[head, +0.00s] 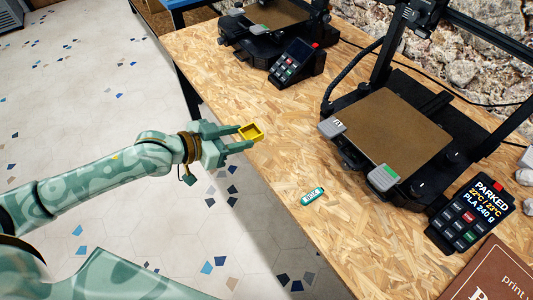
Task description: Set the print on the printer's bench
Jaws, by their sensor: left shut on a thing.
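The print is a small yellow open-topped box (251,132) in the head view. My left gripper (245,138) is shut on it, with one finger on each side. The print shows over the left edge of the wooden bench (290,160); its height above the bench is hard to tell. The near printer (395,125) stands on the bench to the right, its brown plate bare. My right gripper is not in view.
A green tag (312,197) lies on the bench near its front edge.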

